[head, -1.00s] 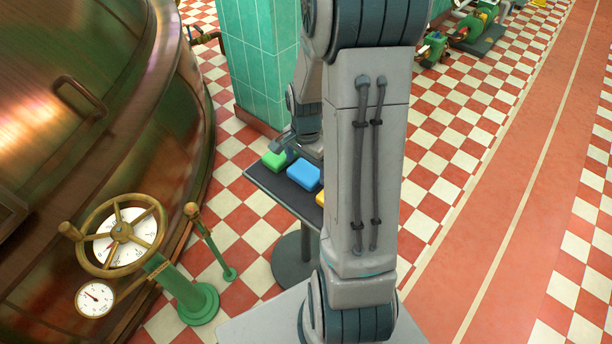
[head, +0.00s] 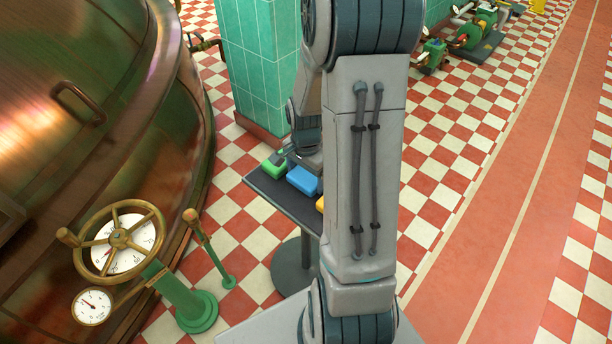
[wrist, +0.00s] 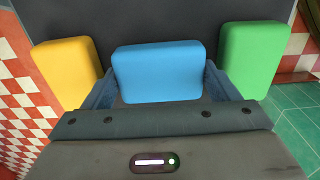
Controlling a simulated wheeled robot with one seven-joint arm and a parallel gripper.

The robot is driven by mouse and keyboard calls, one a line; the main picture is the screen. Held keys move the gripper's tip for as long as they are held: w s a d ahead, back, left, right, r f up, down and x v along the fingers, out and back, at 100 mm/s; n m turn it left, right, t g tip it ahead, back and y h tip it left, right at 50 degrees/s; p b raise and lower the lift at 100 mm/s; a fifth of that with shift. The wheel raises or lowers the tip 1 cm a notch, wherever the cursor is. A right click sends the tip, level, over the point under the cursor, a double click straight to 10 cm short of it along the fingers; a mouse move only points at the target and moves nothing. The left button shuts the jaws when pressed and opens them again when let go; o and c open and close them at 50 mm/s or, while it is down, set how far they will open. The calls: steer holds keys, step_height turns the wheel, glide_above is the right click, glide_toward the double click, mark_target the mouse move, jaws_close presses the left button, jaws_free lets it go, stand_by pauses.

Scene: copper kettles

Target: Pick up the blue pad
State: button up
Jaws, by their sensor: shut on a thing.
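The blue pad (head: 302,180) is a rounded block at the dark table top, between a green pad (head: 273,166) and a yellow pad (head: 320,204). In the wrist view the blue pad (wrist: 158,72) sits between the two fingers of my gripper (wrist: 160,84). My gripper is shut on it, one finger against each short side. In the head view my gripper is partly hidden behind my arm. I cannot tell whether the pad still touches the table.
The small dark table (head: 270,192) stands on a round post. The green pad (wrist: 251,58) and the yellow pad (wrist: 67,72) flank the fingers closely. A green tiled pillar (head: 262,65) stands behind the table. A copper kettle (head: 90,150) and a brass handwheel (head: 120,240) are at left.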

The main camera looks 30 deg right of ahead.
mark_target(306, 175)
step_height(306, 175, up, 4)
steer(key=shift+d+r+p, duration=0.1)
steer(key=shift+r+p, duration=0.05)
steer(key=shift+p, duration=0.55)
steer(key=s+d+r+p, duration=0.2)
steer(key=d+r, duration=0.4)
steer(key=d, duration=0.5)
steer(key=shift+d, duration=0.15)
steer(key=shift+s+r, duration=0.1)
steer(key=shift+o, duration=1.2)
steer(key=shift+c, duration=0.5)
